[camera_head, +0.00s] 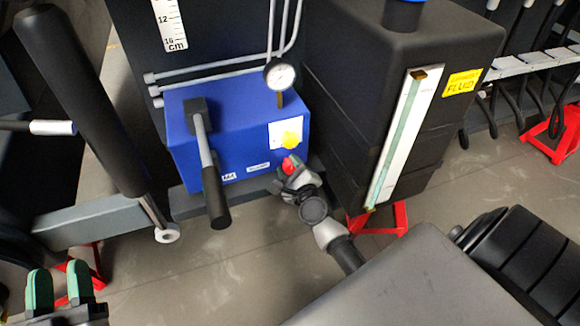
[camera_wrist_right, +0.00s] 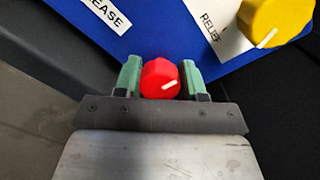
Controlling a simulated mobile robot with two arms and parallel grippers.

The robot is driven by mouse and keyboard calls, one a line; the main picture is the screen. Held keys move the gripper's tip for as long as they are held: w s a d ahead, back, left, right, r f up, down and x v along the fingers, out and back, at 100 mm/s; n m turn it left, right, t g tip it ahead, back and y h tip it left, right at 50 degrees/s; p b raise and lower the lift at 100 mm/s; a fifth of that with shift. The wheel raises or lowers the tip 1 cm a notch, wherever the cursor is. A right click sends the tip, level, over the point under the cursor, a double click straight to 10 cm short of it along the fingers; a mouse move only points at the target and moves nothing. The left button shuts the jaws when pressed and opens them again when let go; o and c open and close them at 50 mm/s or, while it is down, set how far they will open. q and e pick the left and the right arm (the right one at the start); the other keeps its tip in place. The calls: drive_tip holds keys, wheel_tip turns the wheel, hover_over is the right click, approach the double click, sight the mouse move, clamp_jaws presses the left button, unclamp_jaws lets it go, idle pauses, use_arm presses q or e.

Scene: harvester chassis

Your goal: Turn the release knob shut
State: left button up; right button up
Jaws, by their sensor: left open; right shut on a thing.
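The red release knob (camera_wrist_right: 160,78) sits low on the front of the blue pump block (camera_head: 235,150). It has a white pointer line, which points to the right and slightly up in the right wrist view. My right gripper (camera_wrist_right: 160,80) is shut on it, with one green finger on each side. In the head view the red knob (camera_head: 291,165) shows at the tip of my right gripper (camera_head: 292,172), which partly hides it. My left gripper (camera_head: 58,285) is open and empty at the bottom left, far from the block.
A yellow knob (camera_wrist_right: 262,20) by a "RELIEF" label is close to the right of my right gripper. A black-gripped lever (camera_head: 212,180) hangs in front of the block, left of my right gripper. A black fluid tank (camera_head: 385,75) stands to the right. Floor is open below the block.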

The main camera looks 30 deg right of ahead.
drive_tip(key=o, duration=0.9)
drive_tip(key=shift+f, duration=0.1)
use_arm(q)
drive_tip(key=shift+f, duration=0.3)
use_arm(e)
drive_tip(key=s, duration=0.3)
drive_tip(key=s+a, duration=0.1)
drive_tip(key=s, duration=0.3)
drive_tip(key=s+a, duration=0.1)
drive_tip(key=s, duration=0.2)
drive_tip(key=shift+s, duration=0.35)
use_arm(q)
drive_tip(key=shift+w+r+g, duration=0.1)
drive_tip(key=shift+r+g, duration=0.05)
drive_tip(key=shift+g, duration=0.15)
